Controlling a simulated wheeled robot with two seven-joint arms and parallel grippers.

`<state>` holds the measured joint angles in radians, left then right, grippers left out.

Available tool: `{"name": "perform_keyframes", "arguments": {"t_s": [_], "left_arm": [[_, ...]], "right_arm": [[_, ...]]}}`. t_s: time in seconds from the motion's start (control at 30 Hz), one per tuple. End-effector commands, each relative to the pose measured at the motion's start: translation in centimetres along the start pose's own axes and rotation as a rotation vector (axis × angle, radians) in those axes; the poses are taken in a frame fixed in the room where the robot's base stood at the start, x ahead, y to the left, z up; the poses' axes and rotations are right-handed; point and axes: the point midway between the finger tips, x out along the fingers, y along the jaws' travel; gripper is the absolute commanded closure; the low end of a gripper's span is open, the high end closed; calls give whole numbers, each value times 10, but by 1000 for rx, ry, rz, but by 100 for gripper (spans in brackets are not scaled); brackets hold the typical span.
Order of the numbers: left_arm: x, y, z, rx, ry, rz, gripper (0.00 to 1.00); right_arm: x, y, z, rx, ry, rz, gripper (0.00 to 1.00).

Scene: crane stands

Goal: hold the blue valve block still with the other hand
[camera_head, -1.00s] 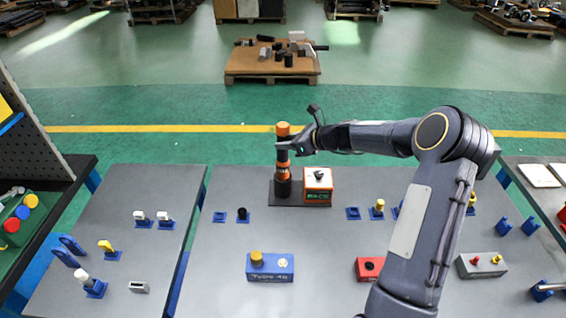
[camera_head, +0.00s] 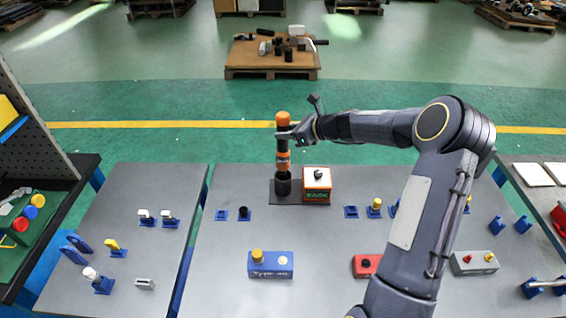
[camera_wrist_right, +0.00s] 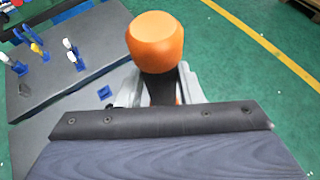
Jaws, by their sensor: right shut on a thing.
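The blue valve block (camera_head: 272,268) lies on the middle table with a brass-yellow cap (camera_head: 257,255) on its top left and a white mark beside it. Nothing touches it. My right gripper (camera_head: 287,135) is shut on an orange-and-black upright tool (camera_head: 283,157), well behind the block. The tool stands over a black holder (camera_head: 283,187); I cannot tell whether its lower end is clear of the holder. In the right wrist view the tool's orange top (camera_wrist_right: 157,40) sits between the fingers. My left gripper is not in view.
An orange-and-white box (camera_head: 317,184) stands right of the holder. A red block (camera_head: 366,265) and a grey block (camera_head: 474,263) lie to the right, partly beyond my right arm. Small blue holders (camera_head: 221,215) line the table. The table around the blue block is clear.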

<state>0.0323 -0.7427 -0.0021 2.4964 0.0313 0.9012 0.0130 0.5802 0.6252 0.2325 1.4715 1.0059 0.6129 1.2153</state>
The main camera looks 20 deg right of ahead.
Motion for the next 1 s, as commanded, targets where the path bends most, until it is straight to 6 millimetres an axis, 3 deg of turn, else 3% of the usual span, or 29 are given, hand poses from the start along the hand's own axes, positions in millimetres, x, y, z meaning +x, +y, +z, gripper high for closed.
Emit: {"name": "perform_keyframes", "arguments": {"t_s": [0.23,1.0], "left_arm": [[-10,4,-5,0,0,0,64],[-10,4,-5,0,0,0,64]], "right_arm": [[-7,0,15,-2,-5,-1,100],[-19,0,39,-3,-5,-1,100]]}}
